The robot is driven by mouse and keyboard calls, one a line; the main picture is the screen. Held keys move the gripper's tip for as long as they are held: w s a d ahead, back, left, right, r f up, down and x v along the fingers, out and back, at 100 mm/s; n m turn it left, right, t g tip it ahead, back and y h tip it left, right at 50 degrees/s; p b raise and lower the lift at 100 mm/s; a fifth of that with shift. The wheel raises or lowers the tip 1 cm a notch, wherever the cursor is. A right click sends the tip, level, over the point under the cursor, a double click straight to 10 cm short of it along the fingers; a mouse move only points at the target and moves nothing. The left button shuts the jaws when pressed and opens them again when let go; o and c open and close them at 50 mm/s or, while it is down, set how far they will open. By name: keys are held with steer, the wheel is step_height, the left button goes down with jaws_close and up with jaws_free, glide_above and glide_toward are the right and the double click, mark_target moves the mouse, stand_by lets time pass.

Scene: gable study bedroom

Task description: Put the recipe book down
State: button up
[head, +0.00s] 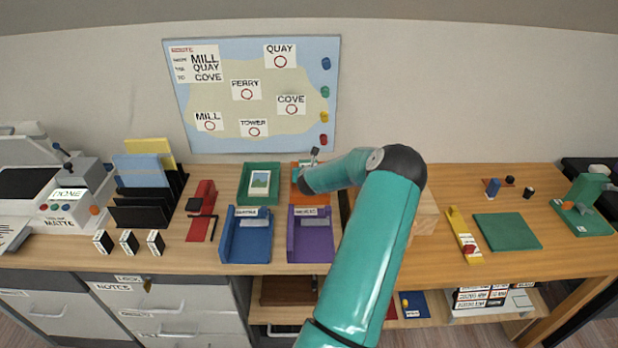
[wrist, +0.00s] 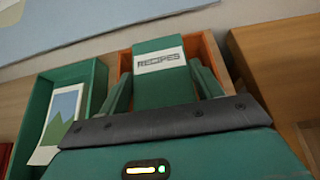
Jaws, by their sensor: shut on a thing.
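The recipe book (wrist: 160,85) is a green block with a white label reading RECIPES, upright in the wrist view. My gripper (wrist: 163,78) is shut on it, one finger on each side. Behind and around the book in that view is an orange tray (wrist: 212,52). The book is over or inside this tray; I cannot tell whether it touches the bottom. In the head view the orange tray (head: 322,196) stands at the back of the desk, largely hidden by my arm, and the book is not clearly visible there.
Left of the orange tray is a green tray (head: 245,185) with a picture card (head: 260,181). In front are a blue tray (head: 235,255) and a purple tray (head: 300,254). A wooden block (head: 427,213) stands close on the right. A map board (head: 215,125) is on the wall behind.

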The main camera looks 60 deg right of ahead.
step_height(320, 180, down, 3)
steer(key=shift+f, duration=0.1)
steer(key=shift+s, duration=0.1)
steer(key=o, duration=1.1)
steer(key=v, duration=1.2)
